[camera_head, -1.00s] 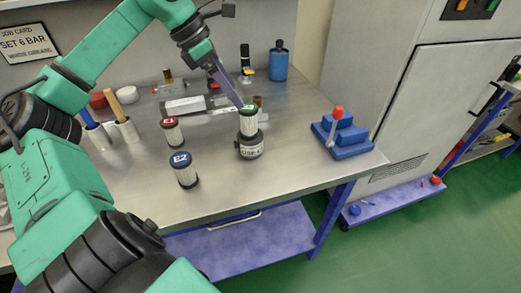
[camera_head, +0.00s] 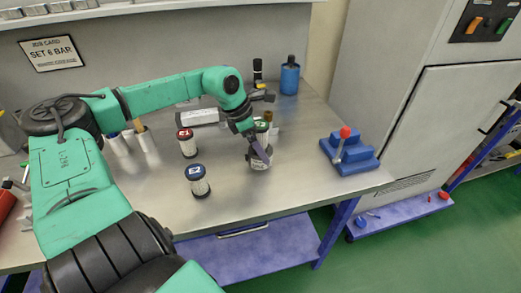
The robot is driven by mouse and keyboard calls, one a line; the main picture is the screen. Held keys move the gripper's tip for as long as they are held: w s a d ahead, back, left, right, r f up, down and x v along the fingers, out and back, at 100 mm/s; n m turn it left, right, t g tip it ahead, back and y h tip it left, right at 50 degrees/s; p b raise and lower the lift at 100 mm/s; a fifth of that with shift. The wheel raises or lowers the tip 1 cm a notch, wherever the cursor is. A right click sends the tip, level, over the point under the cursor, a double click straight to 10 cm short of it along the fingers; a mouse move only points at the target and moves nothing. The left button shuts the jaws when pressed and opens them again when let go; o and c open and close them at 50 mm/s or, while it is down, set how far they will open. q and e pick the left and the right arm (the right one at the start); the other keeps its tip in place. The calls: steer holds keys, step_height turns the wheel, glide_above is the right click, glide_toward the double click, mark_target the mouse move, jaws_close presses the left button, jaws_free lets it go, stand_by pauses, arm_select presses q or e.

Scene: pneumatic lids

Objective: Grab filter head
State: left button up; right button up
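A white filter cylinder with a green cap (camera_head: 262,126) stands upright in a dark-rimmed, labelled base (camera_head: 261,163) on the steel bench. My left gripper (camera_head: 258,153) points down in front of this filter and hides part of it and its base. One slanted purple-grey finger shows clearly; I cannot tell whether it touches the filter or whether the gripper is open. Two similar cartridges stand to the left: one with a red cap marked C1 (camera_head: 187,143) and one with a blue cap marked E2 (camera_head: 197,181). My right gripper is not in view.
A blue block with a red-knobbed lever (camera_head: 347,152) stands at the bench's right end. Handled tools (camera_head: 142,137) stand at the left. The front right of the bench (camera_head: 295,190) is clear.

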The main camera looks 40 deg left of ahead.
arm_select(q)
steer(key=c, duration=1.4)
steer(key=shift+w+r, duration=0.1)
steer(key=shift+r, duration=0.05)
